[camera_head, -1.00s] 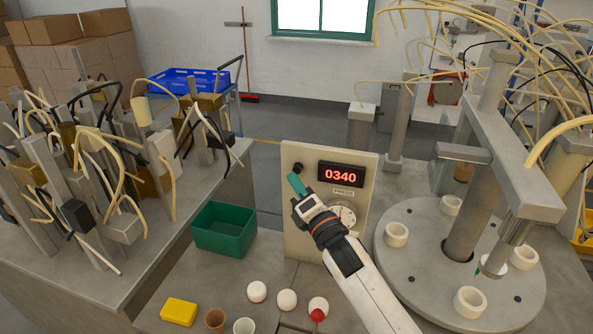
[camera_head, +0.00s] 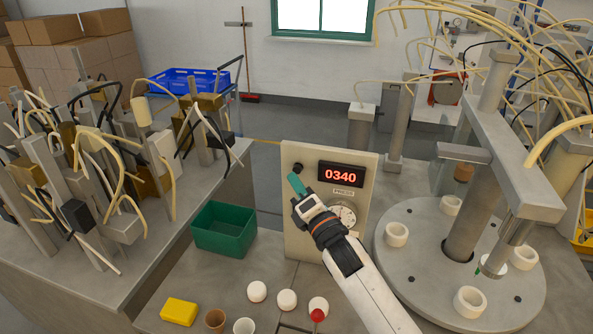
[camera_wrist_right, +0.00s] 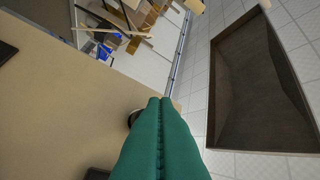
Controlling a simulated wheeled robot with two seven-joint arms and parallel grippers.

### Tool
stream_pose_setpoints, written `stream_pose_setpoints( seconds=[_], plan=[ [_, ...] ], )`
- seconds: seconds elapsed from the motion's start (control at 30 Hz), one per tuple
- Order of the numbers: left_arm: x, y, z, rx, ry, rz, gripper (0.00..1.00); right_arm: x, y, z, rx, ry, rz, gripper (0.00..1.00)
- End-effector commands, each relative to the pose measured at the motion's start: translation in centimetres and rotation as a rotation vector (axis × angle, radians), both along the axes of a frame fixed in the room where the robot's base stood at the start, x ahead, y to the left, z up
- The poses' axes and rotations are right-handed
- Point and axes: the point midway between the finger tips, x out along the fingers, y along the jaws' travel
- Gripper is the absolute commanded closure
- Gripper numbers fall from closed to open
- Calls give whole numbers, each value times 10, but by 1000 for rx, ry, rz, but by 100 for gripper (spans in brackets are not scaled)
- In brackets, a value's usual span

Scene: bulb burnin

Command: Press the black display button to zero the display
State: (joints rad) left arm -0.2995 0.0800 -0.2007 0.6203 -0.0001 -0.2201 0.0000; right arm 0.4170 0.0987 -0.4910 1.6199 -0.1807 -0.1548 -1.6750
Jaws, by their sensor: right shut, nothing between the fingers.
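The beige panel (camera_head: 296,225) stands upright on the bench. Its display (camera_head: 341,175) glows red and reads 0340. The round black button (camera_head: 298,168) is at the panel's upper left, left of the display. My right gripper (camera_head: 294,179) has green fingers, shut and empty, with the tips just below the button in the head view. In the right wrist view the shut fingers (camera_wrist_right: 160,102) reach along the panel face, and a dark round piece (camera_wrist_right: 132,117), likely the button, is partly hidden behind them. Contact cannot be told. My left gripper is not in view.
A dial gauge (camera_head: 343,214) sits below the display, partly covered by my right arm. A green bin (camera_head: 224,230) stands left of the panel. A round grey turntable (camera_head: 415,270) with white rings stands to the right. White domes and a yellow block (camera_head: 179,312) lie in front.

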Motion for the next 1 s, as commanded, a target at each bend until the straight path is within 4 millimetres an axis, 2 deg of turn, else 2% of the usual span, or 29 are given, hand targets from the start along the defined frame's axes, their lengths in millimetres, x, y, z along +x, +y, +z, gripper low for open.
stream_pose_setpoints(
  seconds=[0.33,1.0],
  plan=[
    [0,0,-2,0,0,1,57,8,-3,0,-1,-1,0,100],
    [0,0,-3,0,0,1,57,11,-4,0,0,0,0,100]
  ],
)
